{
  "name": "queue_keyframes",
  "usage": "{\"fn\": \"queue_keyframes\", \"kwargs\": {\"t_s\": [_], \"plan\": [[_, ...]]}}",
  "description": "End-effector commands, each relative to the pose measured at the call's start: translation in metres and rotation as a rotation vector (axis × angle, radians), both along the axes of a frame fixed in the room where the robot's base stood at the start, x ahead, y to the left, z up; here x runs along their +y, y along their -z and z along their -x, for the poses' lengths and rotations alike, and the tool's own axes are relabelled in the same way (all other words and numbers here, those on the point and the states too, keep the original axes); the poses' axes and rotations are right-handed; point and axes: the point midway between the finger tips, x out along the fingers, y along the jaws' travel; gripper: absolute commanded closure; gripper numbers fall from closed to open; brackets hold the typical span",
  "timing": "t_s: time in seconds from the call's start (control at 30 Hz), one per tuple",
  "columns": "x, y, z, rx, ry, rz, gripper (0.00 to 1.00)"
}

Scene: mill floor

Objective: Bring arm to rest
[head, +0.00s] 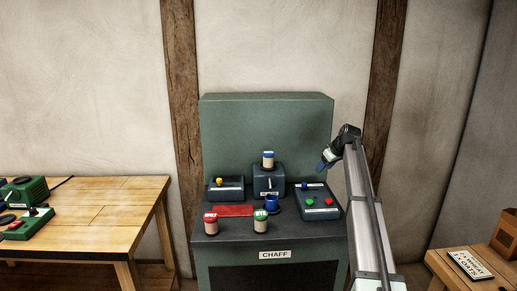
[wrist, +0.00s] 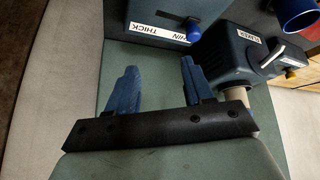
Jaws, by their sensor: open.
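My gripper (head: 323,168) is at the right of the green machine (head: 265,120), raised above the right control box (head: 318,204) and tilted down to the left. In the wrist view my gripper (wrist: 160,72) shows two blue fingers spread apart with nothing between them. My arm comes up from the lower right in the head view. Beyond the fingers in the wrist view is a dark box (wrist: 165,18) with a blue knob and a label that reads THIN and THICK.
Wooden tables (head: 100,205) stand either side.

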Motion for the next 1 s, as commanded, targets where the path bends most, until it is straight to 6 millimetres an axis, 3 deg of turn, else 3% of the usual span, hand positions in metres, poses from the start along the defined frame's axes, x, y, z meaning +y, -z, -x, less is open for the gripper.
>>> {"fn": "queue_keyframes", "kwargs": {"t_s": [0.03,0.2,0.4,0.73,1.0], "plan": [[-0.012,0.015,0.007,-0.048,0.074,-0.022,0.48],[-0.055,0.043,0.011,-0.230,0.321,-0.108,0.48],[-0.098,0.058,0.023,-0.415,0.543,-0.205,0.48],[-0.144,0.072,0.053,-0.605,0.746,-0.309,0.48],[-0.166,0.115,0.094,-0.617,0.804,-0.319,0.48]]}}
